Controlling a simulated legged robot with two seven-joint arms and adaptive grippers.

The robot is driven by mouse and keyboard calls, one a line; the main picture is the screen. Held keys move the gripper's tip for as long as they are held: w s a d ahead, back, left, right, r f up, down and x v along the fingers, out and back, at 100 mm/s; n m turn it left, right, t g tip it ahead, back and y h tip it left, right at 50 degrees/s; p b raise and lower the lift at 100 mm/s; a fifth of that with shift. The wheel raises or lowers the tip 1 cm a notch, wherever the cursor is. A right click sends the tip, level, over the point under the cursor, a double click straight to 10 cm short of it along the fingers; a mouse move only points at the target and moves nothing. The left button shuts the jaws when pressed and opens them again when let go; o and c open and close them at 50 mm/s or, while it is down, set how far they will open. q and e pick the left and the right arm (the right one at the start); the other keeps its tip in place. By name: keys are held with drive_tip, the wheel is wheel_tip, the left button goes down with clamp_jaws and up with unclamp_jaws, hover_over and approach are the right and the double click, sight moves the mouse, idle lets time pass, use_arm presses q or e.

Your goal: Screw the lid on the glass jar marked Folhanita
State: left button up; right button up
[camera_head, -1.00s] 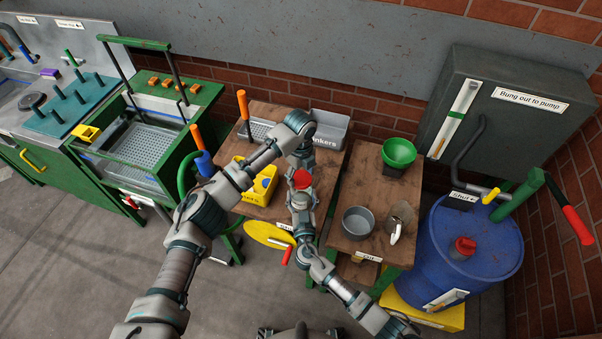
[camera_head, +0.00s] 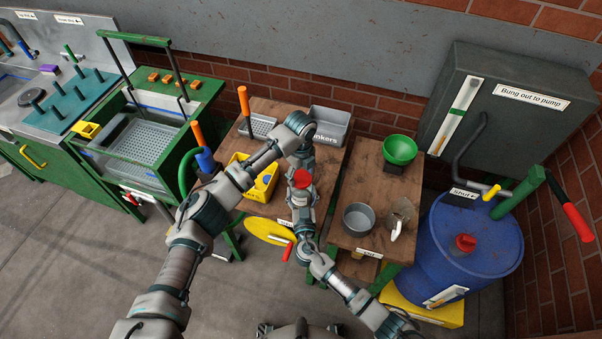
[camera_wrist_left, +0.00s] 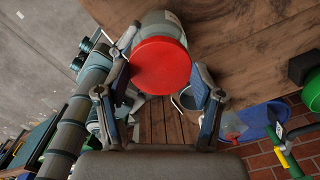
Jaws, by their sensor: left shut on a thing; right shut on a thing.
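A round red lid (camera_head: 301,177) is above the front right edge of the left wooden table. My left gripper (camera_wrist_left: 160,66) is shut on this lid, which fills the space between its fingers in the left wrist view. A pale grey jar-like body (camera_wrist_left: 156,20) with a light patch shows directly behind the lid; I cannot read a name on it. I cannot tell whether the lid is seated on it or only over its mouth. My right gripper (camera_head: 301,194) is just below the lid in the head view, apparently shut on the jar, its fingers mostly hidden.
A yellow crate (camera_head: 265,187) and a grey bin (camera_head: 331,125) stand on the left table. A grey pot (camera_head: 358,219) and green funnel (camera_head: 399,150) are on the right table. A blue drum (camera_head: 472,250) stands at right. A yellow disc (camera_head: 262,231) is below the arms.

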use_arm(q)
drive_tip(key=shift+f, duration=0.5)
drive_tip(key=m, duration=1)
drive_tip(key=shift+w+m, duration=0.1)
drive_tip(key=shift+m, duration=0.3)
drive_tip(key=m, duration=0.3)
drive_tip(key=o, duration=0.8)
drive_tip(key=shift+r, duration=2.2)
